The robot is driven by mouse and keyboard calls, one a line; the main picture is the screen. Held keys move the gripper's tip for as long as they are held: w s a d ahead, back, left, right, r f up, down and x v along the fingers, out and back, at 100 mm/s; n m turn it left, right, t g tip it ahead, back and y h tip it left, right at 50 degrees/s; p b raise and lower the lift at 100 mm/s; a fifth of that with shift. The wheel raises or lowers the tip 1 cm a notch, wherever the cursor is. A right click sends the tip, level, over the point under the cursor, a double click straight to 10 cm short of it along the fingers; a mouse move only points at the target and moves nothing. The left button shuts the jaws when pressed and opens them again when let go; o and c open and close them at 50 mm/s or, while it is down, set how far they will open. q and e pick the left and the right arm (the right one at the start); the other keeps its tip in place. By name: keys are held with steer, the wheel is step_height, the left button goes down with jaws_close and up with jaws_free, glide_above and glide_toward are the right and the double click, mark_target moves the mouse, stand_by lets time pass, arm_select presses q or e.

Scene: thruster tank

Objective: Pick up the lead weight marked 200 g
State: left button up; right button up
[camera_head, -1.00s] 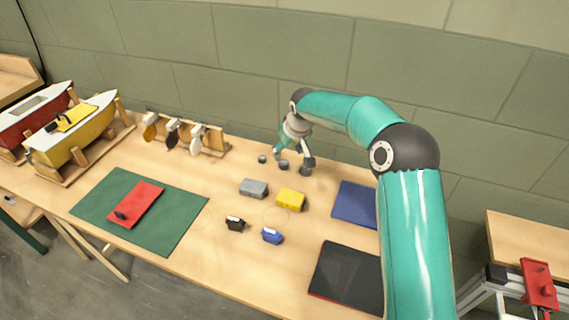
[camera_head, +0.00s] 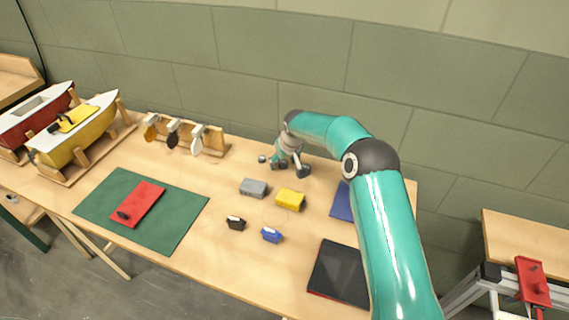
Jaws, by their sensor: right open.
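Several small dark grey lead weights stand near the back of the wooden table. One weight (camera_head: 262,159) shows at the left of my right gripper (camera_head: 287,168). My right gripper is open and points down at the row, with its fingers low over the table. The fingers partly hide the other weights, so I cannot tell exactly how they sit against them. The marks on the weights are too small to read, so I cannot tell which is 200 g. My left gripper is out of view.
A grey block (camera_head: 254,188) and a yellow block (camera_head: 290,198) lie in front of the gripper. A propeller rack (camera_head: 215,147) stands to the left, near the wall. A blue mat (camera_head: 341,205) lies to the right, partly behind my arm.

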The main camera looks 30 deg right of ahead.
jaws_close()
steer(key=shift+r, duration=0.15)
